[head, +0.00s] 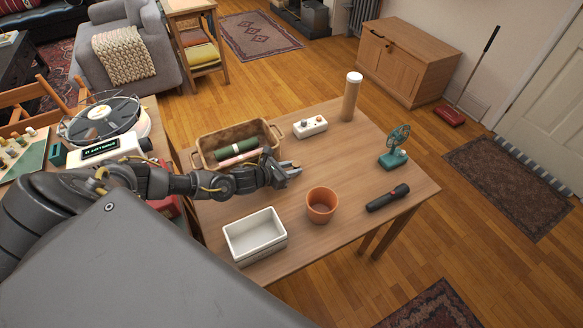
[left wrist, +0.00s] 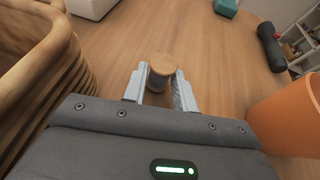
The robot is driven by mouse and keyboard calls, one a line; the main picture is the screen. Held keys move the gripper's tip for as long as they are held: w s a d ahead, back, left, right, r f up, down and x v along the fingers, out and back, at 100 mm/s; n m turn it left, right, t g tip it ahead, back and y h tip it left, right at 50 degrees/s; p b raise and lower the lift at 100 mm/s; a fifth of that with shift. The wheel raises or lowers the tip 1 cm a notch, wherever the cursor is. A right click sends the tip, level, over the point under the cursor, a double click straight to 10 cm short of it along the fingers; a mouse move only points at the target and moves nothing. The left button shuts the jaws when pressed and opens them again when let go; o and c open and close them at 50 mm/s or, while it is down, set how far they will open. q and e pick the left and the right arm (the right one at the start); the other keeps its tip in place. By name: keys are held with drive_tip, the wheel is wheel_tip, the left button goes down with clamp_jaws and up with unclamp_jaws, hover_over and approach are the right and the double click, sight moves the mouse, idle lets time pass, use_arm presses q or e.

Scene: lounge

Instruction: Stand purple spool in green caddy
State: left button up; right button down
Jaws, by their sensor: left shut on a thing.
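In the left wrist view my left gripper (left wrist: 160,88) is shut on a spool (left wrist: 162,66) with a round wooden end and a darker, greyish-purple body. The fingers sit on either side of it, and I cannot tell whether it touches the table. In the head view the same gripper (head: 289,173) is over the middle of the table, right of the wicker basket, and mostly hides the spool. I see no green caddy in either view. My right gripper is not in view.
The wooden table (head: 345,160) holds a wicker basket (head: 203,142) with a green and a pinkish roll, a white tray (head: 256,236), an orange pot (head: 321,205), a flashlight (head: 388,198), a teal fan (head: 394,150), a white control box (head: 310,127) and a tall cylinder (head: 351,97).

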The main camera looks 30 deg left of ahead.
use_arm(q)
drive_tip(key=shift+f, duration=0.2)
drive_tip(key=shift+f, duration=0.15)
drive_tip(key=o, duration=0.9)
drive_tip(key=shift+o, duration=0.2)
